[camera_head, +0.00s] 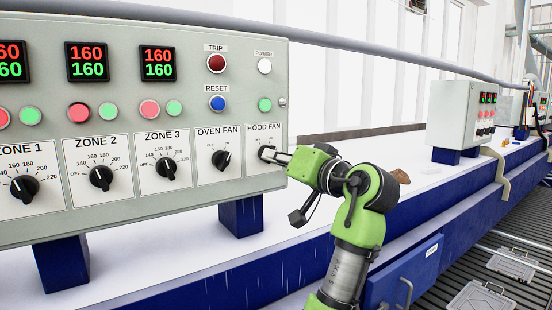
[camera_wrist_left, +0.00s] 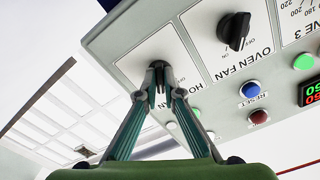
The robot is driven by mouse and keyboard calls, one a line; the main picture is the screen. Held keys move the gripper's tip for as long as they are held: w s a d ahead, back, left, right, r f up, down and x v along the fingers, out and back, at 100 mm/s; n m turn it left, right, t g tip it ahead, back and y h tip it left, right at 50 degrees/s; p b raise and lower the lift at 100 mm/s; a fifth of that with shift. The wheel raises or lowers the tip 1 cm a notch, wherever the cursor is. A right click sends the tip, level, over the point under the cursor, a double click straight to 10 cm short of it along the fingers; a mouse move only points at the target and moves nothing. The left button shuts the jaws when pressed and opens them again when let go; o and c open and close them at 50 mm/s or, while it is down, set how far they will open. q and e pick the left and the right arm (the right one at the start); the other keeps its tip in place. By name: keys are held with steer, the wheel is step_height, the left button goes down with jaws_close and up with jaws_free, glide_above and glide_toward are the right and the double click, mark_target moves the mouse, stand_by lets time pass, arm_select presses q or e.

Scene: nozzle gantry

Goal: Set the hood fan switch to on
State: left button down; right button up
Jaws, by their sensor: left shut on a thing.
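The hood fan switch is on the grey control panel (camera_head: 130,210), under the label HOOD FAN (camera_head: 264,127) at the right end of the bottom row. My left gripper (camera_head: 266,153) is at this switch, its fingers closed around the small dark knob. In the left wrist view the fingertips (camera_wrist_left: 158,68) meet at the panel and hide most of the knob, so I cannot tell its pointer setting. The wrist view shows the panel turned over. My right gripper is not in view.
The oven fan knob (camera_head: 222,160) is just left of the hood fan switch, and the zone 3 knob (camera_head: 167,168) is further left. Red trip (camera_head: 216,63) and blue reset (camera_head: 218,103) buttons are above. A smaller control box (camera_head: 456,112) stands further right on the bench.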

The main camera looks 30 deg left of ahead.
arm_select(q)
steer(key=shift+r, duration=0.25)
steer(key=c, duration=1.7)
jaws_free()
steer(key=shift+a, duration=0.1)
steer(key=shift+a+f, duration=0.1)
steer(key=shift+f, duration=0.1)
steer(key=v, duration=1.2)
steer(key=shift+f, duration=0.15)
